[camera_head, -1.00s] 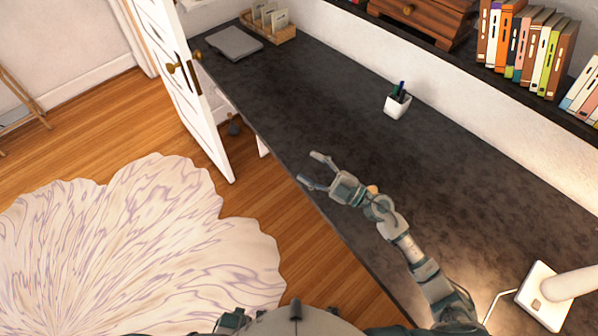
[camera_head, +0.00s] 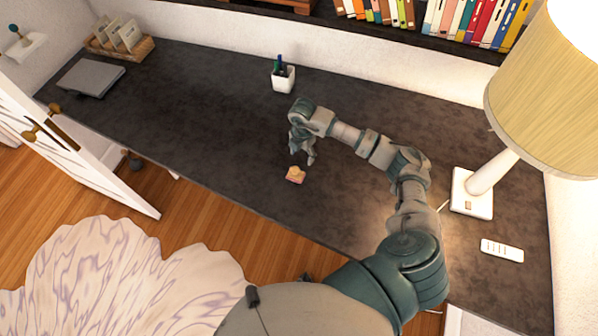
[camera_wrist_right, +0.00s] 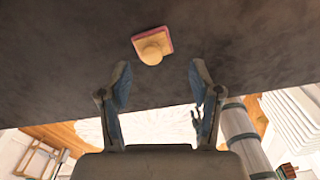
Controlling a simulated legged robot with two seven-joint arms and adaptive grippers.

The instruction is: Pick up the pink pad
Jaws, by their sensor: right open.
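A small pink pad with a tan rounded knob on top (camera_head: 295,175) lies on the dark desk (camera_head: 200,130), near its front edge. It also shows in the right wrist view (camera_wrist_right: 152,46), ahead of the fingertips and between their lines. My right gripper (camera_head: 303,158) points down just behind the pad, apart from it. In the right wrist view its two fingers (camera_wrist_right: 160,75) are spread open with nothing between them. My left gripper is not in view.
A white pen cup (camera_head: 283,78) stands behind my right gripper. A lamp (camera_head: 472,195) and a white remote (camera_head: 502,250) are at the right. A grey laptop (camera_head: 90,78) and a file holder (camera_head: 120,38) are at the far left. The desk around the pad is clear.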

